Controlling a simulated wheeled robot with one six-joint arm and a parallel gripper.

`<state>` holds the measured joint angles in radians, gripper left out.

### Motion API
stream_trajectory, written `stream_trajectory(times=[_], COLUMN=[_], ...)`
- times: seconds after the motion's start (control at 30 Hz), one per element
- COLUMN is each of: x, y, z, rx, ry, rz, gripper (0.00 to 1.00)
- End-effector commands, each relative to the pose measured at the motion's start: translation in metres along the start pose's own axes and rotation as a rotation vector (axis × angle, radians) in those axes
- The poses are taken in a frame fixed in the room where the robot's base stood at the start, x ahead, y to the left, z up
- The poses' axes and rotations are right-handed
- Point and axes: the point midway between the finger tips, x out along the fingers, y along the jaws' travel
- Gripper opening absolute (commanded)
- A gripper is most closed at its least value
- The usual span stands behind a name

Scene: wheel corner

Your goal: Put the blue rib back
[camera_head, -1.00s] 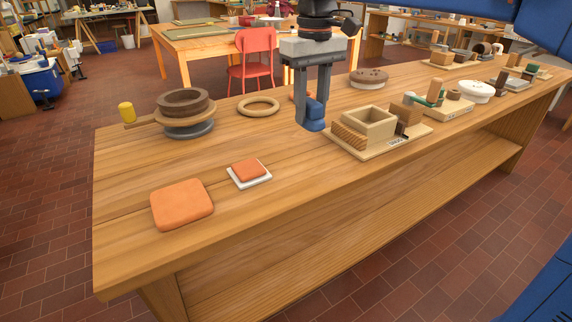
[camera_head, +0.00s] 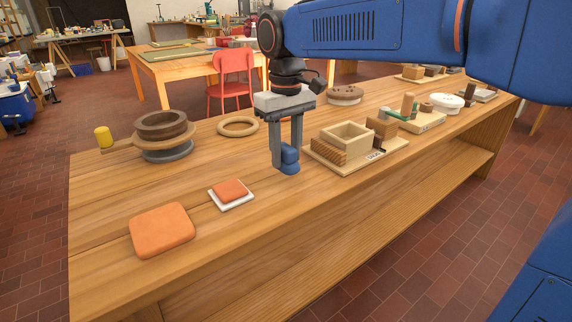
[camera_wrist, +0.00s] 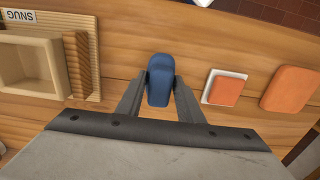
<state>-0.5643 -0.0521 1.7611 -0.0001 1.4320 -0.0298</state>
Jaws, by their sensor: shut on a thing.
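The blue rib (camera_head: 289,158) is between the fingers of my gripper (camera_head: 287,150), which is shut on it. In the head view it hangs over the bench, left of the wooden organizer. In the wrist view the blue rib (camera_wrist: 160,82) sits between both fingertips (camera_wrist: 160,88), its far end sticking out past them. The organizer (camera_head: 352,157) has a square open box (camera_head: 346,139), a ribbed wooden block (camera_head: 328,148) at its left and a brown block (camera_head: 382,130) at its right. In the wrist view the organizer board (camera_wrist: 60,20) carries a label reading SNUG.
An orange slab (camera_head: 161,229) and a small orange piece on a white tile (camera_head: 231,194) lie at the bench's left front. A banding wheel (camera_head: 165,150), a wooden ring (camera_head: 238,126) and a round brown disc (camera_head: 344,94) stand farther back. Bare wood lies between the tile and organizer.

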Motion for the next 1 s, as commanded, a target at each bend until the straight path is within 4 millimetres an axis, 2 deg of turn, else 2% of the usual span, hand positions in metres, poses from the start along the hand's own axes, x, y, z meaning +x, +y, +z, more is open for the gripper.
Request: stream_trajectory(times=[0.27, 0.6, 0.63, 0.7, 1.0], x=[0.032, 0.035, 0.035, 0.035, 0.036], y=[0.000, 0.000, 0.000, 0.000, 0.000], z=[0.001, 0.000, 0.000, 0.000, 0.000], rx=[0.000, 0.000, 0.000, 0.000, 0.000], ry=[-0.002, -0.001, -0.001, -0.001, -0.001], rz=[0.000, 0.000, 0.000, 0.000, 0.000], gripper=[0.16, 0.16, 0.38, 0.53, 0.53])
